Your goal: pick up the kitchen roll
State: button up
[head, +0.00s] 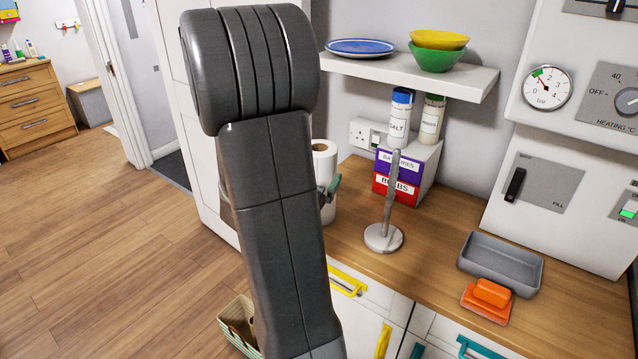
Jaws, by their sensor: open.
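The kitchen roll (325,160) is a white upright cylinder with a brown core, at the left end of the wooden worktop. My arm hides its left part. My gripper (332,188) is mostly hidden behind my arm. One greenish-grey finger shows in front of the roll's right side, and the jaws are open. I cannot tell whether the finger touches the roll or where the other finger is.
A grey upright post on a round base (384,237) stands right of the roll. Behind it are a boxed stack (400,185) and two labelled jars (400,115) under a shelf (455,78).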

jog(key=x, duration=0.2)
jog(key=p+x, duration=0.1)
jog(key=x, duration=0.2)
jog(key=shift+w+a+r, duration=0.15)
jog(key=shift+w+r, duration=0.05)
jog(key=shift+w, duration=0.15)
jog(key=shift+c, duration=0.4)
jog(key=c, duration=1.2)
